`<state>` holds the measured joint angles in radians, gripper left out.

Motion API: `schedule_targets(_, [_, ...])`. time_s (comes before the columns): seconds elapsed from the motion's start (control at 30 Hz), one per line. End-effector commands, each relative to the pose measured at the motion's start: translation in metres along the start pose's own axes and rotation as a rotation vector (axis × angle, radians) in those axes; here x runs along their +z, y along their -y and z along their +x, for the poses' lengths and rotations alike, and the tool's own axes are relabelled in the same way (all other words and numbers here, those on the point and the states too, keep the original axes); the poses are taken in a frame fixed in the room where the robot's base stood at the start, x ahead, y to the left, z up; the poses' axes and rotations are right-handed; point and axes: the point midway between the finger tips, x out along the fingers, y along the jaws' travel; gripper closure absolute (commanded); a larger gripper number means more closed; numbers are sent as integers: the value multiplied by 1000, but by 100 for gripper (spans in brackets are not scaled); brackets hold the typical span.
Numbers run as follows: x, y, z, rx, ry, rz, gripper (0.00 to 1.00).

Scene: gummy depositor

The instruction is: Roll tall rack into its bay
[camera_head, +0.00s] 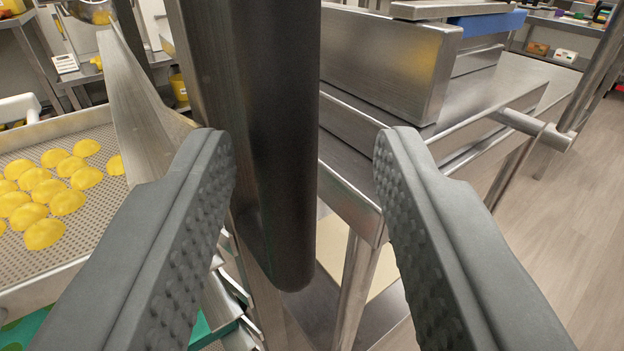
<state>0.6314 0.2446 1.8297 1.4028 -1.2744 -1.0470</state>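The part of the tall rack that seems to be in view is a steel upright (204,60) with a thick dark vertical handle (278,150) on it. The handle comes down from the top edge and ends in a rounded lower end. My gripper (305,145) is open, one finger on each side of the handle. The left fingertip is close to the upright and overlaps it in the picture. A gap shows between the handle and the right finger. I cannot tell whether either finger touches. The rest of the rack and its bay cannot be made out clearly.
A perforated tray (75,240) with several yellow gummies lies at left. A steel machine frame (352,190) stands close at right, with a protruding bar (530,128). Benches line the back. Wood-look floor (570,230) is clear at far right.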

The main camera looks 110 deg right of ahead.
Motion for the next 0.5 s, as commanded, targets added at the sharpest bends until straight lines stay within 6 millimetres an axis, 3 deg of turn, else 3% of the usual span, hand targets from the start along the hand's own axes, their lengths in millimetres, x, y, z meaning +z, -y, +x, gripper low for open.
schedule_targets(0.5, [0, -1, -105, -2, 0, 0, 60])
